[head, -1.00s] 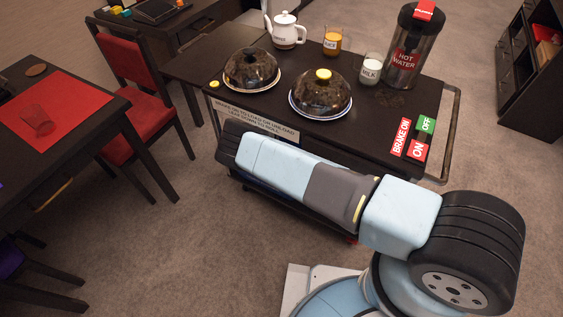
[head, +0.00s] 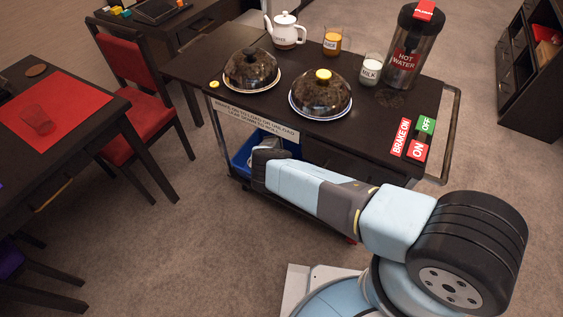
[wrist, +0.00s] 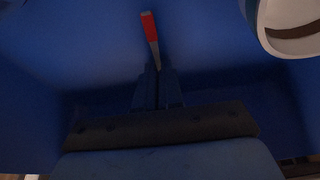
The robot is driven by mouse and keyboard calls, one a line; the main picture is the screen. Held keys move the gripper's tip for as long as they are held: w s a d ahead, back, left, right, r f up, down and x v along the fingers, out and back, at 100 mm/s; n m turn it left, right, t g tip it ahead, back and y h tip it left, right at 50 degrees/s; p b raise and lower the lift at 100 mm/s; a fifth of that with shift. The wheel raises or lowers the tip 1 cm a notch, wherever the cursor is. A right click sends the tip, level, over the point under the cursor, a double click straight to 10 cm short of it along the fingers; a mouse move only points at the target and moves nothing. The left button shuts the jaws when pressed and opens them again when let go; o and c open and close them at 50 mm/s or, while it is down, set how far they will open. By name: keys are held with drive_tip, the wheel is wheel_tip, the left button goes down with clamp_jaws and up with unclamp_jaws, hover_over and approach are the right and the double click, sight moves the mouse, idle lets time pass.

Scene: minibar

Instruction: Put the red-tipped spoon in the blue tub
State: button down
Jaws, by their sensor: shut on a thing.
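My gripper (wrist: 157,88) is shut on the red-tipped spoon (wrist: 150,30). In the wrist view the spoon's red end points up and away from the fingertips, and a grey stretch of it runs down into them. The blue walls and floor of the blue tub (wrist: 75,45) surround the spoon in that view. I cannot tell whether the spoon touches the tub. In the head view the blue tub (head: 241,156) shows on the trolley's lower shelf, partly behind my arm. The spoon is hidden there.
A white cup (wrist: 290,44) with brown inside sits in the tub at upper right of the wrist view. The trolley top (head: 300,135) overhangs the tub. A red chair (head: 145,110) stands left.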

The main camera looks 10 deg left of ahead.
drive_tip(key=shift+f, duration=0.15)
drive_tip(key=c, duration=1.7)
unclamp_jaws()
drive_tip(key=o, duration=0.4)
drive_tip(key=shift+a+r, duration=0.1)
drive_tip(key=shift+r, duration=0.65)
drive_tip(key=shift+s+v, duration=0.1)
drive_tip(key=shift+v, duration=2.55)
drive_tip(key=shift+s+v, duration=0.15)
drive_tip(key=shift+v, duration=2.5)
